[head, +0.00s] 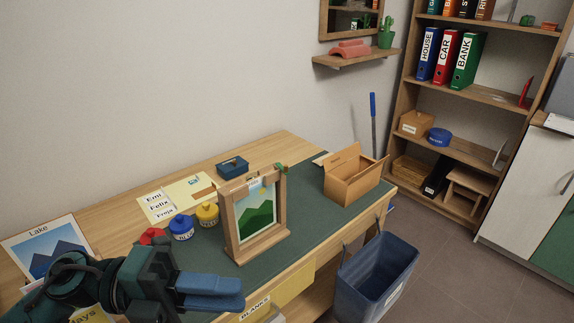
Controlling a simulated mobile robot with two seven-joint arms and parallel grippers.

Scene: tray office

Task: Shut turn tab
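A wooden picture frame (229,222) stands upright on the dark green desk mat, holding a picture of green hills. My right gripper is not in view.
A blue jar (181,228), a yellow jar (207,214) and a red lid (152,236) stand left of the frame. An open cardboard box (352,187) is to its right. A blue bin (377,275) stands beyond the desk edge. The mat between frame and box is clear.

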